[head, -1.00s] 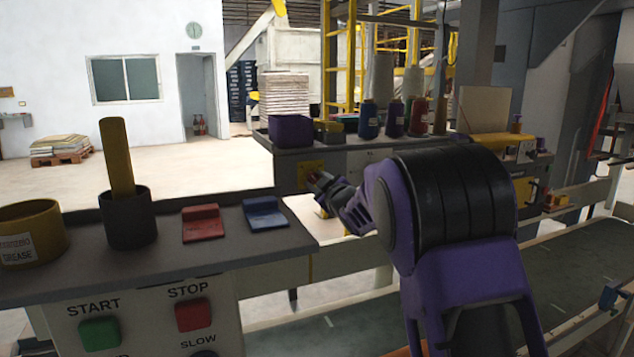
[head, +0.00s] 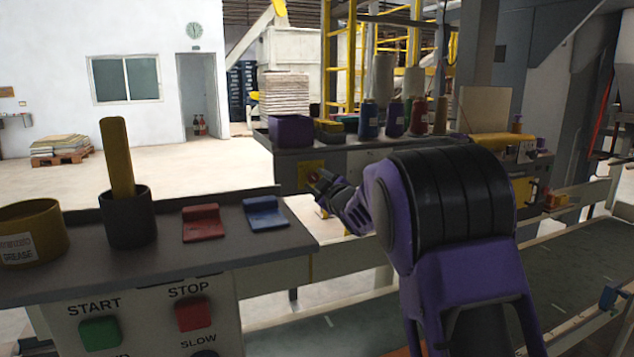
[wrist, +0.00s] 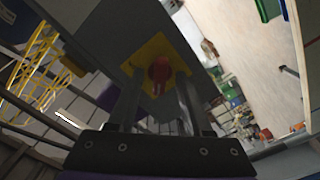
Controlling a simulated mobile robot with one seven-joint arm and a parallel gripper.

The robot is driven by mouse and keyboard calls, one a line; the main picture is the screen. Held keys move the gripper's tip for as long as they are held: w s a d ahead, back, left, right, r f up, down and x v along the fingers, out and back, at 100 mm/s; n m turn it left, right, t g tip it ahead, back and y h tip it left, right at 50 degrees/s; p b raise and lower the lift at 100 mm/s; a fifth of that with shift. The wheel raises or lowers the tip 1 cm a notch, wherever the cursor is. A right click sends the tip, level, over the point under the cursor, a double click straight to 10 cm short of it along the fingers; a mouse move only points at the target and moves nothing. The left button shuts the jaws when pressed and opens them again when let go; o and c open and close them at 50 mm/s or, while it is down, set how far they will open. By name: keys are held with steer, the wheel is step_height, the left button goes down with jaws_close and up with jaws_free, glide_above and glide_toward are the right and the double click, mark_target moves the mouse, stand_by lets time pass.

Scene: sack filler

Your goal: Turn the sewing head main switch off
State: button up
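The main switch is a red knob (wrist: 160,70) on a yellow plate (wrist: 142,52), in the middle of the wrist view. The yellow plate (head: 312,168) also shows in the head view, on the near face of the sewing head cabinet (head: 350,158). My gripper (wrist: 160,108) is open, with one finger on each side of the knob in the wrist view. I cannot tell whether the fingers touch it. In the head view, my gripper (head: 322,183) is close in front of the plate and partly covers the knob.
A control stand (head: 60,275) with start and stop buttons is at the near left; a cup, red and blue trays and a grease tub stand on it. Thread spools (head: 395,118) and a purple bin (head: 290,131) stand on the cabinet. A conveyor (head: 575,265) runs at right.

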steer(key=shift+s, duration=0.1)
steer(key=v, duration=1.7)
steer(key=shift+d, duration=0.15)
